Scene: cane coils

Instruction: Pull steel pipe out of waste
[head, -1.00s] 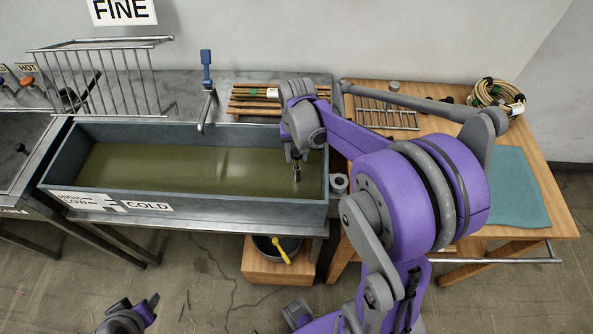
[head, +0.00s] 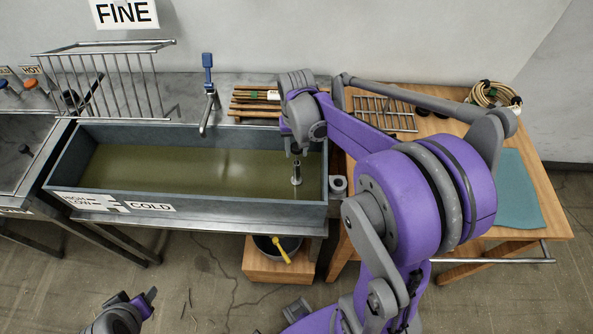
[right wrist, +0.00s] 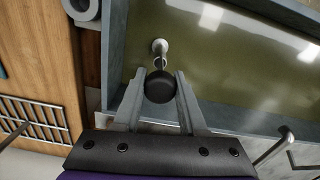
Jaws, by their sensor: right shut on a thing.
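The steel pipe (head: 297,173) is a short shiny tube near the right end of the long grey trough, in greenish water. My right gripper (head: 296,153) is above it, with its fingers pointing down. In the right wrist view my right gripper (right wrist: 160,87) is shut on the pipe's dark round top, one finger on each side. A pale round metal foot (right wrist: 160,47) shows beyond that top. Whether the pipe's lower end is still seated in the waste cannot be told. My left gripper (head: 150,298) is low at the left, away from the trough; its jaw state is unclear.
The trough (head: 240,202) has raised walls close around the right gripper. A wooden table (head: 545,215) with a rack, a cane coil (head: 492,94) and a teal mat (head: 517,185) is on the right.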

